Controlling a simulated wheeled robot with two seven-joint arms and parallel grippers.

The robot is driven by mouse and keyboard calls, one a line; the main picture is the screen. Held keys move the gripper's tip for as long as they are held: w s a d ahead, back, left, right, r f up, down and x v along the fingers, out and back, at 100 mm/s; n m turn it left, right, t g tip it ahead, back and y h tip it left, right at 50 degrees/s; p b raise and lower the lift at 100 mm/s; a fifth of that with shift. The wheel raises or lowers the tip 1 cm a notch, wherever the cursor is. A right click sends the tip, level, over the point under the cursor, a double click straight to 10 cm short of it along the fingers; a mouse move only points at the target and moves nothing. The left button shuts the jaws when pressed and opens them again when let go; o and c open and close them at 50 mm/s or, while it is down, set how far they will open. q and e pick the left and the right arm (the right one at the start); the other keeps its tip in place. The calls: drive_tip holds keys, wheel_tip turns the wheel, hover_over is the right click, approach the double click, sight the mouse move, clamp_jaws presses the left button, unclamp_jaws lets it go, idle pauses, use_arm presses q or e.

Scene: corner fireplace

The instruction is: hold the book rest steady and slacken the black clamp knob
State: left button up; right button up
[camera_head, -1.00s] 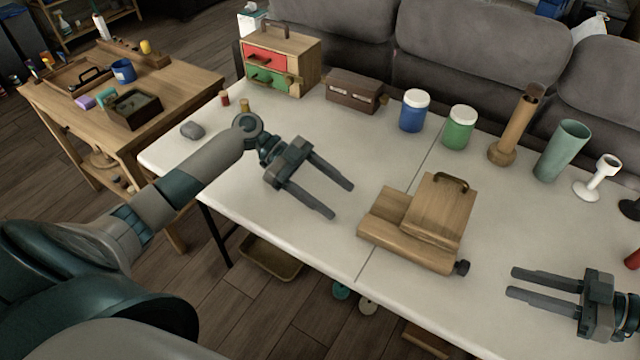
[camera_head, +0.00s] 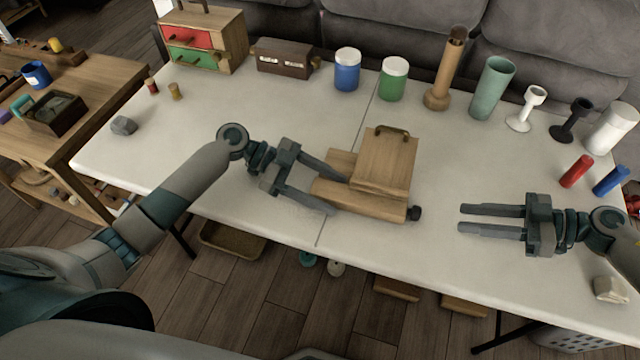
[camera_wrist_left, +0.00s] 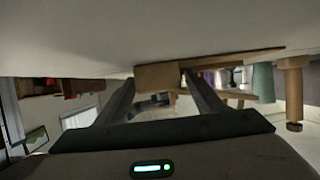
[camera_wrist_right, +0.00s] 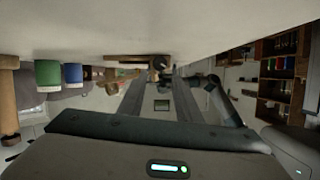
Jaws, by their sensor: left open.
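The wooden book rest (camera_head: 372,165) stands on the white table, its slanted board on a block base with a dark handle on top. The black clamp knob (camera_head: 415,213) sticks out at its right front end. My left gripper (camera_head: 339,195) is open, its fingers on either side of the base's left end; I cannot tell if they touch it. The base shows between the fingers in the left wrist view (camera_wrist_left: 157,75). My right gripper (camera_head: 462,219) is open and empty, a short gap right of the knob, pointing at it. The knob also shows in the right wrist view (camera_wrist_right: 159,62).
Blue (camera_head: 347,70) and green (camera_head: 393,79) jars, a wooden bottle-shaped piece (camera_head: 447,75) and a green cup (camera_head: 493,88) stand behind the rest. Red (camera_head: 576,171) and blue (camera_head: 611,180) cylinders lie beyond my right gripper. The table's front edge is close; the left tabletop is mostly clear.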

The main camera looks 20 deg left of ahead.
use_arm(q)
drive_tip(key=c, duration=1.3)
use_arm(e)
drive_tip(key=shift+o, duration=1.6)
